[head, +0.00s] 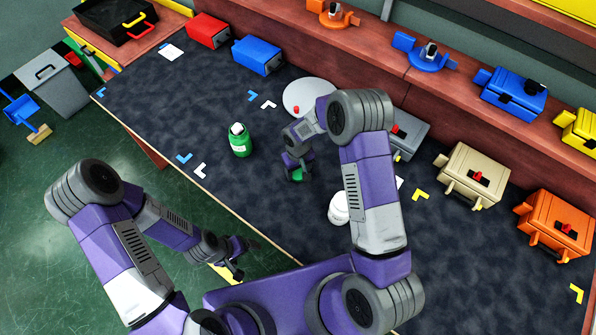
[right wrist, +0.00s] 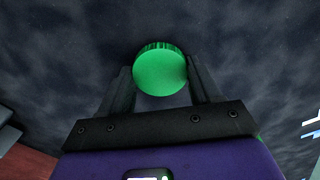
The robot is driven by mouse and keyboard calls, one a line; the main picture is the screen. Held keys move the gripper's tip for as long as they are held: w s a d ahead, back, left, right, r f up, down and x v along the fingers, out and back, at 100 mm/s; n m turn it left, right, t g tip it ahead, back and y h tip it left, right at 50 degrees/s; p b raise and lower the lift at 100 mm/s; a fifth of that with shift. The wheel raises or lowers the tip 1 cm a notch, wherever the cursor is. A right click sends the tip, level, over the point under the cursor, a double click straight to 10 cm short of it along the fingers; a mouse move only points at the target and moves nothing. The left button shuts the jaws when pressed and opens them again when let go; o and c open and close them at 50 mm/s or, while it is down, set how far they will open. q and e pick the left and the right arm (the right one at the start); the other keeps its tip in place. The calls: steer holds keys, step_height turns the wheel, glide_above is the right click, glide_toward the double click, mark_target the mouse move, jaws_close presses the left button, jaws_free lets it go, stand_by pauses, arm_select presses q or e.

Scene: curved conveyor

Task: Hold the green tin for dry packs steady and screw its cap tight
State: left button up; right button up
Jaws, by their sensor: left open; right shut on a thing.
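The green tin (head: 240,142) stands upright on the dark work surface, left of the middle in the head view. Its pale top shows with no green cap on it. My right gripper (head: 297,172) is to the right of the tin and apart from it. It is shut on a round green cap (right wrist: 160,72), whose flat face shows between the fingers in the right wrist view; a bit of the cap also shows in the head view (head: 298,176). My left gripper (head: 237,262) is open and empty near the front edge, below the tin in the picture.
A white jar (head: 339,208) stands right of my right gripper, partly behind my arm. A pale round plate (head: 305,92) with a small red thing lies behind. Red (head: 207,31) and blue (head: 257,54) boxes stand at the back left. The surface around the tin is clear.

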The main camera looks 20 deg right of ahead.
mark_target(298, 172)
step_height(298, 172, up, 9)
steer(key=p, duration=0.1)
stand_by(0.4)
steer(key=s+d+r+m, duration=0.2)
steer(key=s+d+r, duration=0.1)
steer(key=s, duration=0.4)
steer(key=shift+s+d+r, duration=0.25)
steer(key=shift+r, duration=0.55)
